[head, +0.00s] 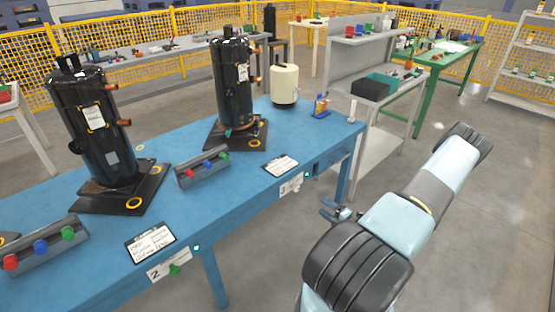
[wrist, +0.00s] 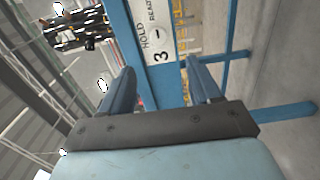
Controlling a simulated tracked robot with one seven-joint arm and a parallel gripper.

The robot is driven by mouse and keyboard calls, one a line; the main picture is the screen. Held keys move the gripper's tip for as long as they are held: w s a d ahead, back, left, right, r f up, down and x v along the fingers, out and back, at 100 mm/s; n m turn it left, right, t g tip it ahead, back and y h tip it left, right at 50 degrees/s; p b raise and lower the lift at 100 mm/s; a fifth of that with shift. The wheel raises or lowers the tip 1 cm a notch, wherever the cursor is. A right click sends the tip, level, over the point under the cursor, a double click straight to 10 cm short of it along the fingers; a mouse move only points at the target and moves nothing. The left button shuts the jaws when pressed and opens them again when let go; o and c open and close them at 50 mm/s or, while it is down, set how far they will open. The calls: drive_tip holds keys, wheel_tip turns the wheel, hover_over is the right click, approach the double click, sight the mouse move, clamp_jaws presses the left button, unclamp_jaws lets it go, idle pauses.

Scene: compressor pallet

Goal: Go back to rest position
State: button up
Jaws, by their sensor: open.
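My gripper (wrist: 160,88) is open and empty in the wrist view, with its two dark fingers apart. In the head view my gripper (head: 336,211) is small and partly hidden behind my arm, just off the front edge of the blue table (head: 232,178). It sits below and right of the station 3 label. My arm reaches from the lower right of the head view. In the wrist view the "HOLD / READY 3" label (wrist: 158,45) on the table's edge shows beyond and between the fingers.
Two black compressors (head: 92,125) (head: 232,85) stand on dark base plates on the blue table. Button boxes (head: 203,167) (head: 44,247), cards (head: 281,166) and a cream canister (head: 285,84) are also there. A grey shelf bench (head: 372,70) and green table (head: 455,52) stand behind. Open floor lies to the right.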

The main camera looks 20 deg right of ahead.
drive_tip(key=a+r+n+g+y, duration=0.1)
drive_tip(key=a+r+n+g, duration=0.45)
drive_tip(key=r+n, duration=0.5)
drive_tip(key=a+r+n+g+y, duration=0.2)
drive_tip(key=a+r+n+g, duration=0.35)
drive_tip(key=r+n, duration=0.5)
drive_tip(key=a+r+n+g+y, duration=0.1)
drive_tip(key=a+r+n+g, duration=0.3)
drive_tip(key=a+r+n, duration=0.6)
drive_tip(key=s+a+r+n+t+h, duration=0.1)
drive_tip(key=s+a+r+n+h, duration=0.1)
drive_tip(key=s+r+n+h, duration=0.3)
drive_tip(key=s+a+r+n+t+h, duration=0.2)
drive_tip(key=s+r+n+h, duration=0.3)
drive_tip(key=s+r+n, duration=0.9)
wheel_tip(320, 180, up, 7)
drive_tip(key=shift+s+a+r+t, duration=0.1)
drive_tip(key=shift+s+a+t, duration=0.2)
drive_tip(key=shift+s+a, duration=0.4)
